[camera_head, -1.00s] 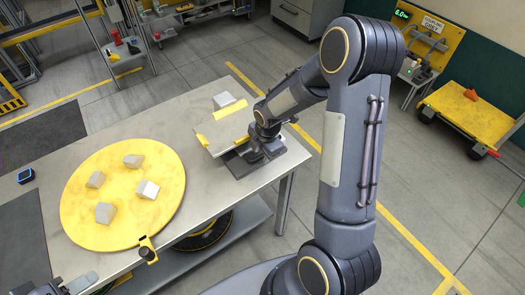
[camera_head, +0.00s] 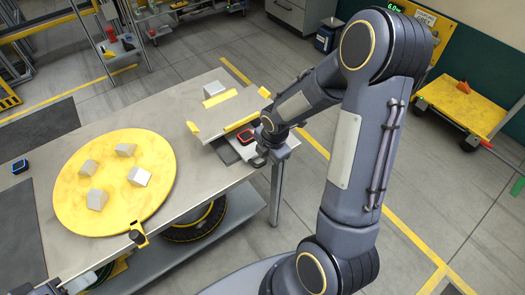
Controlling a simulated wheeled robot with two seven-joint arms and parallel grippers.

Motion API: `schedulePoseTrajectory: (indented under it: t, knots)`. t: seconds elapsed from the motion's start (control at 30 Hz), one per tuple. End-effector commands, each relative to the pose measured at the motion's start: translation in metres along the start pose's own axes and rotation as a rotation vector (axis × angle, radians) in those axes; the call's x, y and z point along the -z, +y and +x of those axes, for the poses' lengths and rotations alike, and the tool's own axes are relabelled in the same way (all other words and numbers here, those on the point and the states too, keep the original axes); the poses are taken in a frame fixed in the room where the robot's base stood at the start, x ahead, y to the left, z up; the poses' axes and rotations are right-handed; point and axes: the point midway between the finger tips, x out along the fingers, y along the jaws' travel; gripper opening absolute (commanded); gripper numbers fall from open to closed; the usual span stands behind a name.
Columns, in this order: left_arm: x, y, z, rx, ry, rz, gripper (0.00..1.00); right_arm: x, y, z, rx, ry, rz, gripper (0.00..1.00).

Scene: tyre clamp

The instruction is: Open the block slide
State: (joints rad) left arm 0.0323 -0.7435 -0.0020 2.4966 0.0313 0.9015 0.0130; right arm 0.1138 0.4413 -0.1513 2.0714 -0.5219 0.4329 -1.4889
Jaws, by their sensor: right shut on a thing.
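The block slide (camera_head: 226,108) is a grey plate with yellow edge strips, tilted on the right part of the table. Its near yellow strip (camera_head: 241,122) shows beside my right gripper (camera_head: 262,143). The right gripper is shut at the slide's right end, and its wrist and arm partly hide the contact. My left gripper (camera_head: 76,284) only just shows at the bottom left edge, and its fingers cannot be made out.
A round yellow turntable (camera_head: 70,208) with several grey blocks lies on the left of the metal table (camera_head: 195,180). A black and red device (camera_head: 246,137) sits near my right gripper. A tyre (camera_head: 196,224) is on the shelf below. A yellow cart (camera_head: 462,108) stands at the far right.

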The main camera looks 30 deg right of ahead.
Motion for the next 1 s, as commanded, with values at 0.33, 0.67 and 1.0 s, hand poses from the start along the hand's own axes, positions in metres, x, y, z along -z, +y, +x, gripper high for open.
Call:
schedulePoseTrajectory:
  t: [0.33, 0.67, 1.0]
  knots:
    - [0.000, 0.000, 0.001, 0.000, 0.000, 0.000, 0.44, 0.000, -0.005, -0.003, -0.005, -0.001, 0.000, 0.00]
    - [0.000, 0.000, 0.001, 0.000, 0.000, 0.000, 0.44, 0.000, -0.005, -0.002, -0.004, 0.000, 0.000, 0.34]
    - [0.000, 0.000, 0.000, 0.000, 0.000, 0.000, 0.44, 0.000, -0.004, -0.017, -0.008, -0.001, 0.001, 0.34]
